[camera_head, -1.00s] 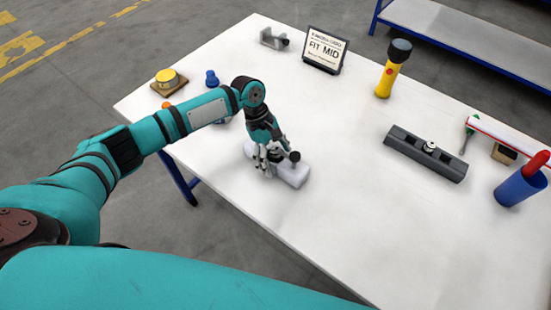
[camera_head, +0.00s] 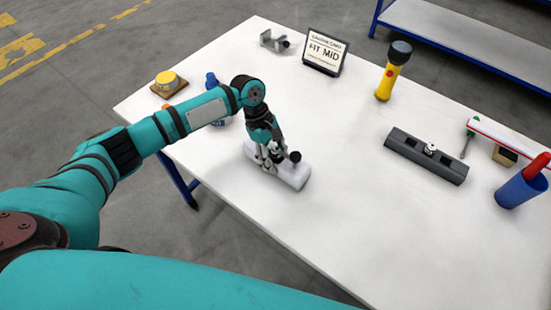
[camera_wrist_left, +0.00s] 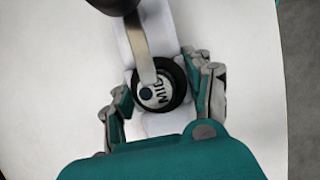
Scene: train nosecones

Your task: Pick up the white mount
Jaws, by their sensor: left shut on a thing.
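The fingers hide some of the block. The mount appears to rest on the table. My right gripper is not in view.
A grey slotted block (camera_head: 425,158) lies to the right. A yellow flashlight (camera_head: 390,75), a "FIT MID" sign (camera_head: 324,52) and a grey bracket (camera_head: 274,40) stand farther back. A blue cup (camera_head: 520,190) is at the right. The table around the mount's right is clear.

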